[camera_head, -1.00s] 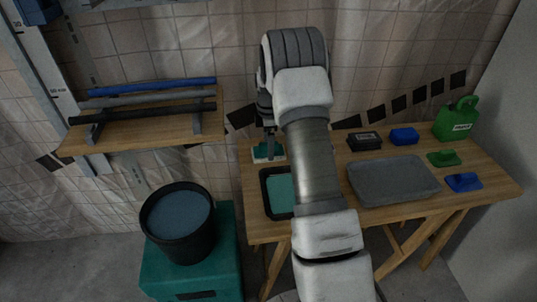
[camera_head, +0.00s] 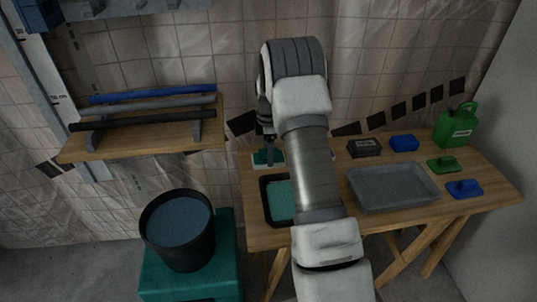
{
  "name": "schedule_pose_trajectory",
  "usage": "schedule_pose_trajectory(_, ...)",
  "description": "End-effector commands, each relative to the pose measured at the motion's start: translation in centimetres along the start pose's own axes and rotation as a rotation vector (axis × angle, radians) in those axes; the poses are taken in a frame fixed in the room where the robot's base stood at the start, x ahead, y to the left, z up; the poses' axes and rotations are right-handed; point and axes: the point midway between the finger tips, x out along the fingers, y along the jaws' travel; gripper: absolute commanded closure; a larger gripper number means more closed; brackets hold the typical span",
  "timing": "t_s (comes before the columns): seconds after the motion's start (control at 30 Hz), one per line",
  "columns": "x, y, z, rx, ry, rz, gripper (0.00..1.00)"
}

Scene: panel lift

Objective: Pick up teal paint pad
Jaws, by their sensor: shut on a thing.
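The teal paint pad (camera_head: 260,160) is at the back left of the wooden table, just behind a black tray (camera_head: 266,207) with teal paint in it. My gripper (camera_head: 267,147) points down over the pad and is shut on it, at its upper part. The pad's pale base shows below the teal part. I cannot tell whether the base touches the table. My arm hides the right part of the black tray and some of the table behind it.
On the table (camera_head: 450,204) are a grey tray (camera_head: 392,186), a black box (camera_head: 364,148), a blue block (camera_head: 404,143), a green pad (camera_head: 443,164), a blue pad (camera_head: 465,188) and a green can (camera_head: 457,127). A black bucket (camera_head: 178,232) stands left; a rod shelf (camera_head: 150,142) is above.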

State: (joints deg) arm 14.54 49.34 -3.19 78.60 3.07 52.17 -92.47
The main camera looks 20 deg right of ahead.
Motion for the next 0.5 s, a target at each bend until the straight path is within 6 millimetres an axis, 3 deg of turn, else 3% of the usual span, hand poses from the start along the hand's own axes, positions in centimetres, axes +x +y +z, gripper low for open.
schedule_pose_trajectory(0.17,-1.8,0.1,0.0,0.001,0.001,0.002,0.76)
schedule_pose_trajectory(0.3,-4.3,0.1,0.0,0.000,0.000,0.004,0.76)
schedule_pose_trajectory(0.5,-6.6,0.2,4.3,0.005,0.000,0.003,0.76)
